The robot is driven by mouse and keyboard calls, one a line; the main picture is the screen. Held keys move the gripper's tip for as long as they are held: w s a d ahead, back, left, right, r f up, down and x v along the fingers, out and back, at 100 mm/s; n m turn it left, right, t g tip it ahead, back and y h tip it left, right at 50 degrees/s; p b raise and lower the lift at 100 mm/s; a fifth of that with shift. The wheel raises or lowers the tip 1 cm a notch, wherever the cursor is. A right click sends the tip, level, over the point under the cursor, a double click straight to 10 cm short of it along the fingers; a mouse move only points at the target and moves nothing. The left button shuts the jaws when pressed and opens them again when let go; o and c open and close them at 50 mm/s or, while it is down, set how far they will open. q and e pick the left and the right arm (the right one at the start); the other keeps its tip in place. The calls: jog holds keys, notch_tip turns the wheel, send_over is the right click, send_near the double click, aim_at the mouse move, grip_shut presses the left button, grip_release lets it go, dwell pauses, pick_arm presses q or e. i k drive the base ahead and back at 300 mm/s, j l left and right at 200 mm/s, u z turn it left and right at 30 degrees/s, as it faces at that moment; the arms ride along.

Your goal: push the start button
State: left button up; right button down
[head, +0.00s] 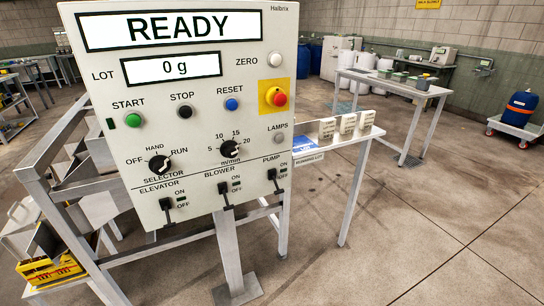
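The green start button (133,120) is on the left side of a grey control panel (205,185), under the label START. It looks round and unobstructed. The panel's upper display (178,27) reads READY and the lot display (171,68) reads 0 g. A dark stop button (184,112) and a blue reset button (232,105) sit to the right of the start button. Neither of my grippers shows in the head view.
A red emergency knob (276,97) on a yellow plate, a white zero button (276,59), a selector knob (159,164) and several toggle switches share the panel. A side shelf (345,138) holds white cards at right. Open floor (430,215) lies to the right.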

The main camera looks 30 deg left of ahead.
aim_at(134, 120)
jog(key=u, duration=1.85)
